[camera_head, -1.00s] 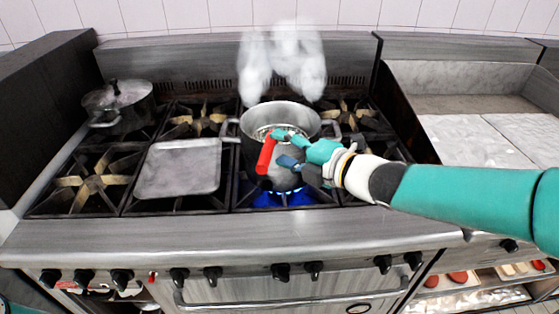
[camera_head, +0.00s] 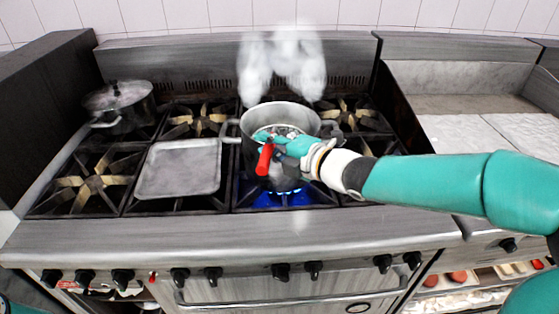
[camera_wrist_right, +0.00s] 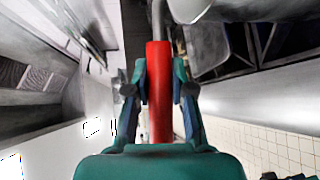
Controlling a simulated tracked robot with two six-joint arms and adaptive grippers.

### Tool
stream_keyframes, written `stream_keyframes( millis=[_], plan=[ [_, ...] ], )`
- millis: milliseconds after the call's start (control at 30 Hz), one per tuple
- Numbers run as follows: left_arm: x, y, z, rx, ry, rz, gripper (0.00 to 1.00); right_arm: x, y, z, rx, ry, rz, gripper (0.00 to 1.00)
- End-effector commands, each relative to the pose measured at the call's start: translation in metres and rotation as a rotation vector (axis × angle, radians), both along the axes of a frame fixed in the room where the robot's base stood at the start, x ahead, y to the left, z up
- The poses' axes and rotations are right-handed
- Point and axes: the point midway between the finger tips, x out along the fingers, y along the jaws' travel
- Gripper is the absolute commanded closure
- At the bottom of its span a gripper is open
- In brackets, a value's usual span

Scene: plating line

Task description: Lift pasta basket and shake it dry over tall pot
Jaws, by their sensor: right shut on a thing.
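The tall pot (camera_head: 251,124) is a steel pot on a lit front burner, with steam above it. The pasta basket's red handle (camera_head: 265,158) hangs at the pot's front; its basket part is mostly hidden by my gripper and the pot rim. My right gripper (camera_head: 267,139) is at the pot's front rim. In the right wrist view the fingers are shut on both sides of the red handle (camera_wrist_right: 159,92), and its metal shaft runs up beside a pot's wall. My left gripper is not in view.
A lidded pot (camera_head: 119,105) stands at the back left of the stove. A flat grey tray (camera_head: 180,168) lies on the burners left of the tall pot. Blue flame (camera_head: 282,194) burns under the tall pot. A counter (camera_head: 470,140) is at the right.

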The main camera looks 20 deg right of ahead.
Motion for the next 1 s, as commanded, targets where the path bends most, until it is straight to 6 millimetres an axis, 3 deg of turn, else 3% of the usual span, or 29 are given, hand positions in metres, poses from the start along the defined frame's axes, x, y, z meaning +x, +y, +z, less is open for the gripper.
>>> stream_keyframes(
  millis=[367, 567, 767, 1000],
  plan=[
    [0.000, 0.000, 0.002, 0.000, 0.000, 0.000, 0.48, 0.000, 0.000, 0.005, -0.001, -0.002, -0.001, 1.00],
    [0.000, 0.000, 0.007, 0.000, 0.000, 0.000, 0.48, 0.000, 0.000, 0.024, -0.002, -0.005, 0.001, 1.00],
    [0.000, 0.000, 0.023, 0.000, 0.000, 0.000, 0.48, 0.000, 0.000, 0.063, -0.003, -0.009, 0.001, 1.00],
    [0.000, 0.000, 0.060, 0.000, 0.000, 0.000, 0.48, 0.000, -0.001, 0.130, -0.003, -0.008, 0.000, 1.00]
  ],
)
